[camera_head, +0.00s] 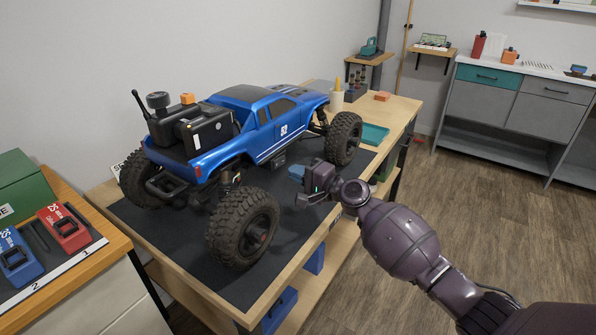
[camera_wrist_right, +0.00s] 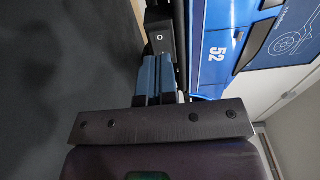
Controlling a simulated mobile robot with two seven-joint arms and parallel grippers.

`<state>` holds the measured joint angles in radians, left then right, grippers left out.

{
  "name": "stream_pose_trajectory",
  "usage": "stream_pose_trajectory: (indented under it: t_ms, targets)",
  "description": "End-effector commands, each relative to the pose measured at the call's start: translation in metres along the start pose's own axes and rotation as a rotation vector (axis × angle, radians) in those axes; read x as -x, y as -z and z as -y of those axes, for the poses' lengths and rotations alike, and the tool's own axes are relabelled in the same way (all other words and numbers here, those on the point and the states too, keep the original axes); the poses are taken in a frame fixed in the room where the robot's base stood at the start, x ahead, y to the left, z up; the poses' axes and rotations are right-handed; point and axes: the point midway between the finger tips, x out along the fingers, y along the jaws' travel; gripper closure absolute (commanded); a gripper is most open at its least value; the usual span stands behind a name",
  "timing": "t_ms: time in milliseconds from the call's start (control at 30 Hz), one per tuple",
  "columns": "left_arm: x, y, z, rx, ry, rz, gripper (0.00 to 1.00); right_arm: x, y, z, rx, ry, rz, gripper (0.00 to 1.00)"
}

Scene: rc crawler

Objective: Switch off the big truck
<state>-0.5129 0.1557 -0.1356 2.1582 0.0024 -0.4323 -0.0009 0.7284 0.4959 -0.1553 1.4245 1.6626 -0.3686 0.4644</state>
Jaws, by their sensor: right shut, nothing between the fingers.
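The big truck is a blue crawler (camera_head: 262,128) with large black tyres and the number 52 on its side. It stands on a dark mat on the workbench. Its blue side also shows in the right wrist view (camera_wrist_right: 213,50). A small black box (camera_head: 279,159) sits low on its near side. In the right wrist view a black box (camera_wrist_right: 160,40) with a small round light mark lies just past my fingertips; I cannot tell whether they touch. My right gripper (camera_head: 294,173) is shut and empty beside the truck, its blue fingers together (camera_wrist_right: 153,78). My left gripper is out of view.
The wooden workbench (camera_head: 383,110) carries a teal tray (camera_head: 374,134) behind the truck. Floor to the right is clear.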

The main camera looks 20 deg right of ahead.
Motion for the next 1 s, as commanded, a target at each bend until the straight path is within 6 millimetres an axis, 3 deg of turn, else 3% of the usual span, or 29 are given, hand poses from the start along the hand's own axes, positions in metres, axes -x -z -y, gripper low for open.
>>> stream_pose_trajectory:
  t_ms: [300,500,700,1000]
  targets:
    - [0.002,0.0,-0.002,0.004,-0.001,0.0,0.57,0.061,0.001,-0.001,-0.001,-0.001,-0.002,1.0]
    - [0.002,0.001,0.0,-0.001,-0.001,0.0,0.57,0.088,0.001,-0.001,-0.001,-0.002,-0.002,1.0]
    - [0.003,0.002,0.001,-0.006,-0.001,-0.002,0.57,0.099,0.001,-0.001,-0.001,-0.002,-0.001,1.0]
    - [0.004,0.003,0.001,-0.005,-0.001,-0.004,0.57,0.1,0.001,0.0,-0.001,-0.001,-0.001,1.0]
